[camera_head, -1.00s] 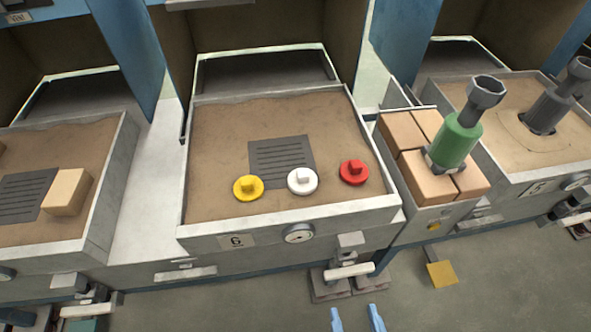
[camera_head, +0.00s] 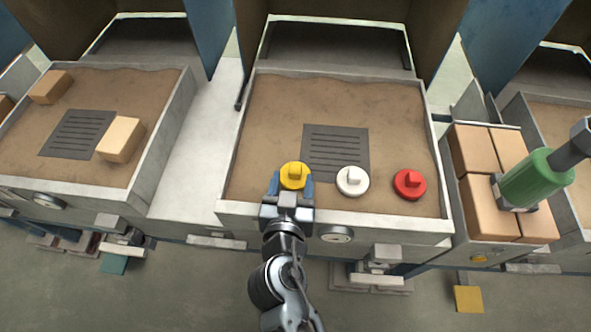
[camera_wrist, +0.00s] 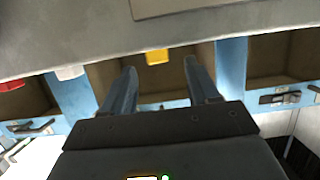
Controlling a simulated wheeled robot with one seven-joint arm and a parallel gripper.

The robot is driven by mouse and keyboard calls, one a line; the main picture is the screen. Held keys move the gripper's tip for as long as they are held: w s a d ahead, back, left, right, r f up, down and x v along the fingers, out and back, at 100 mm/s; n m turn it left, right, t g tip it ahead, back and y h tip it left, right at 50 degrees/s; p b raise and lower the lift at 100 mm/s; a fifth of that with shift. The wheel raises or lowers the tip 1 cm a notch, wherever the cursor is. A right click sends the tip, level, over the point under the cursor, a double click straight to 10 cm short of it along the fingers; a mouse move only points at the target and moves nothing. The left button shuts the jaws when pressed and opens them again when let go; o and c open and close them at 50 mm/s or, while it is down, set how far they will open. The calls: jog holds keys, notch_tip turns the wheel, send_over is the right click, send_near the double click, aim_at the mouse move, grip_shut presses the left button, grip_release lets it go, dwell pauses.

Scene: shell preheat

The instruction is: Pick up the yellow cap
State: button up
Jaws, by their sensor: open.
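The yellow cap (camera_head: 294,176), a round disc with a raised block on top, sits on the sand near the front wall of the middle tray. My gripper (camera_head: 291,183) is open at that front edge, its blue fingers showing on either side of the cap in the head view. In the wrist view, the yellow cap (camera_wrist: 157,57) appears between and just beyond the open fingertips (camera_wrist: 161,68). No contact can be made out. A white cap (camera_head: 352,181) and a red cap (camera_head: 409,184) lie in a row to its right.
The caps lie in a sand tray (camera_head: 232,150) with raised walls and a front gauge (camera_head: 336,234). A dark slotted plate (camera_head: 336,150) lies behind them. Tan blocks and a green-handled tool (camera_head: 540,180) stand to the right. The sand at the back is clear.

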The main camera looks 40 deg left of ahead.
aim_at(295, 171)
jog(key=x, duration=0.5)
jog(key=shift+d+p, duration=0.1)
jog(key=shift+p, duration=0.3)
jog(key=c, duration=1)
